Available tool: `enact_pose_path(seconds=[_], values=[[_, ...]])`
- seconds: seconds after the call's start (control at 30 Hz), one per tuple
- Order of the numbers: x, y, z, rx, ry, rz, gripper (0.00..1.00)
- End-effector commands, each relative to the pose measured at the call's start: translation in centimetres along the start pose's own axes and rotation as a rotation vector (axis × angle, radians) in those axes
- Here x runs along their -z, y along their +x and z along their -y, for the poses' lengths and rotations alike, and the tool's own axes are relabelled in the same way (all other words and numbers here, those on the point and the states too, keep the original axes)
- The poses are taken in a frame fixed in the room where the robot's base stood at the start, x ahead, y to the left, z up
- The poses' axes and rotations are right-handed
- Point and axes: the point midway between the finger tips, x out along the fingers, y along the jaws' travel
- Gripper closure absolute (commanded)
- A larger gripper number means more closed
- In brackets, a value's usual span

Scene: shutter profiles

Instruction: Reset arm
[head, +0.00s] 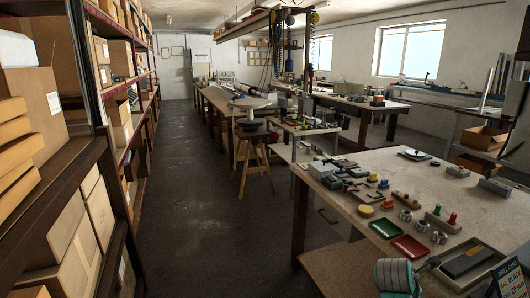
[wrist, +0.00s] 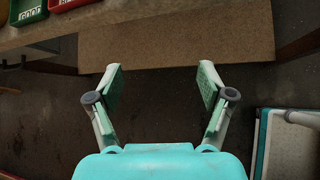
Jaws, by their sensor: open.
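My gripper (wrist: 160,78) is open and empty in the wrist view. Its two teal-padded fingers stand wide apart, with nothing between them. It points toward the brown lower board (wrist: 170,42) in front of the workbench and the dark floor. In the head view a teal and grey part of my arm shows at the bottom right, beside the workbench (head: 440,178); the fingers cannot be made out there.
A green tray (head: 385,229) and a red tray (head: 409,247) lie near the bench edge, among small parts. A grey-lined box (head: 458,275) is close to my arm. Shelves with cartons (head: 70,225) line the left. The aisle floor (head: 200,200) is clear; a stool (head: 255,155) stands beyond.

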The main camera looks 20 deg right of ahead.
Motion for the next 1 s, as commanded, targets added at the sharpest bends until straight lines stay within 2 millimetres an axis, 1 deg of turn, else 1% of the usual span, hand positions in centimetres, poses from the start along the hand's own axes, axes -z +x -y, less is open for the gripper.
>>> enact_pose_path(seconds=[0.03,0.17,0.2,0.4,0.47,0.5,0.57,0.6,0.7,0.77,0.9,1.0], values=[[1.9,0.3,0.7,-0.022,0.019,-0.006,0.20],[6.7,0.6,2.1,-0.104,0.110,-0.022,0.20],[8.1,0.6,2.6,-0.130,0.139,-0.031,0.20],[14.8,-0.3,5.6,-0.255,0.301,-0.097,0.20],[16.7,-0.8,6.7,-0.289,0.352,-0.123,0.20],[17.9,-1.2,7.4,-0.311,0.386,-0.144,0.20],[19.6,-1.9,8.5,-0.342,0.440,-0.176,0.20],[20.7,-2.4,9.3,-0.361,0.476,-0.200,0.20],[23.1,-3.9,11.3,-0.405,0.568,-0.263,0.20],[24.5,-4.9,12.6,-0.429,0.625,-0.305,0.20],[27.1,-7.6,15.7,-0.472,0.760,-0.410,0.20],[28.5,-9.7,17.9,-0.493,0.860,-0.492,0.20]])
